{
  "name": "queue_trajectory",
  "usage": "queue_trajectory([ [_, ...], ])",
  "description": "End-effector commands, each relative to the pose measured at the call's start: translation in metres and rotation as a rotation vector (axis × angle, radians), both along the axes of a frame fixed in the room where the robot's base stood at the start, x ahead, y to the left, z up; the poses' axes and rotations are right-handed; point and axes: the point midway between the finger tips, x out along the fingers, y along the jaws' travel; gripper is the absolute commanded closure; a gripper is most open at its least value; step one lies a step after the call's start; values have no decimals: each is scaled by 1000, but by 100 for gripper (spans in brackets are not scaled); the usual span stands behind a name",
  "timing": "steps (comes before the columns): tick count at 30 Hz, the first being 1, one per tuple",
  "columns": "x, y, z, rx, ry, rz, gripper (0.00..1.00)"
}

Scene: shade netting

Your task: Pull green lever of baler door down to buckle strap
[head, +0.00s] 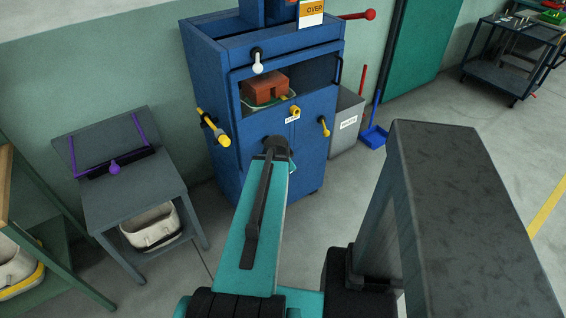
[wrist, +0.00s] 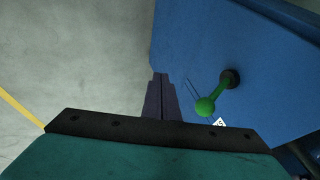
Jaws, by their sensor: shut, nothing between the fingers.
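The baler (head: 225,75) is a tall blue cabinet in the middle of the head view, with a red-brown block (head: 265,89) in its opening. In the wrist view, the green lever (wrist: 205,107) has a ball end and a dark round pivot on a blue panel (wrist: 205,45). Its ball points to the lower left of the pivot. My gripper (wrist: 161,76) is shut and empty, to the left of the ball and apart from it in the picture. In the head view my arm hides the gripper, and I cannot clearly make out the green lever.
The cabinet also carries a white-knobbed lever (head: 257,62), yellow handles (head: 213,128) and a red-knobbed lever (head: 370,14). A grey side table (head: 140,190) with a purple lever stands left. A grey bin (head: 346,130) and blue dustpan (head: 374,136) stand right. Open floor lies further right.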

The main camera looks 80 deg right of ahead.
Motion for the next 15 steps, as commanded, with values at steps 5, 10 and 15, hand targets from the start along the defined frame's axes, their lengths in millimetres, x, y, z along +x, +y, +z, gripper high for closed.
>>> queue_trajectory([
  [5, 0, 2, 5, 2, 0, 0, 100],
  [10, -1, 4, 6, 1, 0, 0, 100],
  [15, -2, 6, 8, 1, 0, -1, 100],
])
